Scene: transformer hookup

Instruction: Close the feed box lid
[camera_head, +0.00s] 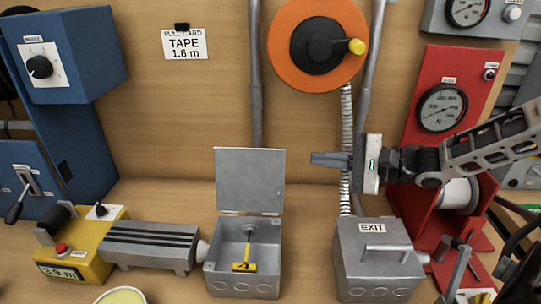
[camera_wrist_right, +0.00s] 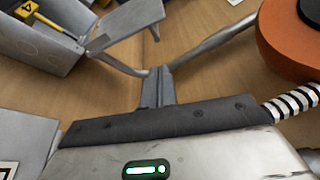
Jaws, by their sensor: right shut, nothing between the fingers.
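The feed box (camera_head: 243,285) is a grey metal box on the bench in the head view. Its lid (camera_head: 249,181) stands upright at the back edge, so the box is open. A yellow tagged piece (camera_head: 245,264) shows inside. My right gripper (camera_head: 318,159) is shut and empty, to the right of the lid and apart from it, pointing left. In the right wrist view, the shut fingers (camera_wrist_right: 156,80) show at centre, with the lid (camera_wrist_right: 128,22) and the open box (camera_wrist_right: 40,45) at upper left. My left gripper is not in view.
The EXIT box (camera_head: 378,258) stands right of the feed box, its top closed. An orange reel (camera_head: 290,72) and conduits are on the back wall. A grey ribbed unit (camera_head: 150,245) adjoins the feed box on the left. A red gauge stand (camera_head: 425,130) is at right.

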